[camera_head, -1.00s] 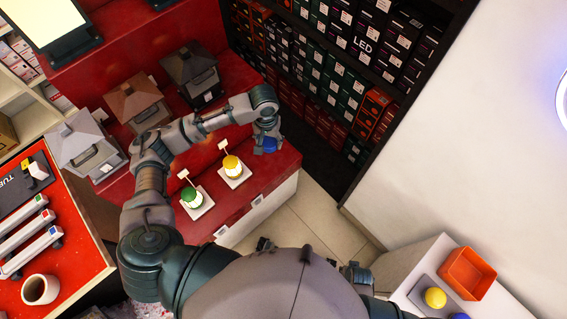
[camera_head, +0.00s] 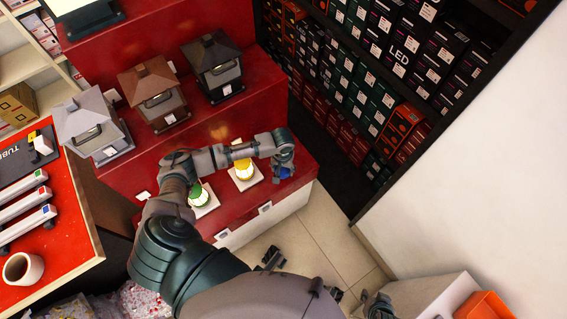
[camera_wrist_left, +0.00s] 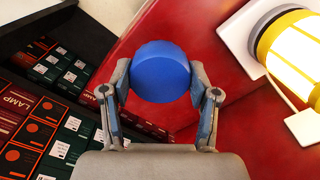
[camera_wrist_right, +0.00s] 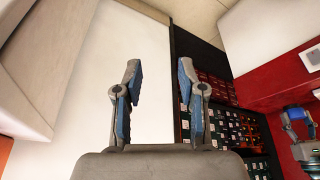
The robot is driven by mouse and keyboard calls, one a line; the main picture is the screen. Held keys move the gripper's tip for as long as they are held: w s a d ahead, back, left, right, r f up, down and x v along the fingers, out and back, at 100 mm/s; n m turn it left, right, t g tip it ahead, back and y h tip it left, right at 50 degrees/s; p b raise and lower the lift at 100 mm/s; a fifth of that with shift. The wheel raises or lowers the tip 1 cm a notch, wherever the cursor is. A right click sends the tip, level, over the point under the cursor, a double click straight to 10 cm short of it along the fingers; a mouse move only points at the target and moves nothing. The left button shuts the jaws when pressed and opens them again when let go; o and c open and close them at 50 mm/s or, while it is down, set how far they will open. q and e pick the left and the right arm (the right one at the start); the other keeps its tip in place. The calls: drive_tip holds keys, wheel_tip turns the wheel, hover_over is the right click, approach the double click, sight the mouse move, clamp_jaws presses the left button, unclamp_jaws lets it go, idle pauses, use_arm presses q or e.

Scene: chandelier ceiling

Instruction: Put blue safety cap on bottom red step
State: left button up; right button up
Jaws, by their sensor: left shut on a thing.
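My left gripper (camera_head: 283,168) is shut on the blue safety cap (camera_wrist_left: 160,72), which shows as a round blue disc between the fingers in the left wrist view. In the head view the cap (camera_head: 283,173) is partly hidden by the gripper. It is over the right end of the bottom red step (camera_head: 222,209); I cannot tell whether it touches the surface. A yellow lamp (camera_head: 244,170) and a green lamp (camera_head: 198,194) stand on white bases on that step, left of the gripper. My right gripper (camera_wrist_right: 161,95) is open and empty, away from the step.
Several house-shaped lanterns (camera_head: 152,97) stand on the step above. Dark shelves of boxes (camera_head: 400,60) rise at the right. An orange bin (camera_head: 484,306) is at the bottom right. A red table (camera_head: 62,240) with a mug (camera_head: 22,268) is at the left.

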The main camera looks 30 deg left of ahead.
use_arm(q)
drive_tip(key=w+a, duration=0.2)
drive_tip(key=w+b, duration=0.1)
drive_tip(key=shift+w+a+f, duration=0.25)
drive_tip(key=shift+a+f, duration=0.05)
drive_tip(key=shift+a, duration=0.1)
wheel_tip(320, 180, down, 3)
drive_tip(key=shift+d+f+b, duration=0.1)
drive_tip(key=shift+f+b, duration=0.05)
drive_tip(key=shift+b, duration=0.65)
use_arm(e)
drive_tip(key=w+a+r+t+y, duration=0.1)
drive_tip(key=w+a+r+t, duration=0.2)
drive_tip(key=w+t, duration=0.3)
drive_tip(key=w, duration=0.4)
drive_tip(key=shift+a+r+y, duration=0.15)
drive_tip(key=shift+a+y, duration=0.15)
drive_tip(key=shift+a, duration=0.05)
use_arm(q)
drive_tip(key=o, duration=1)
drive_tip(key=shift+o, duration=0.2)
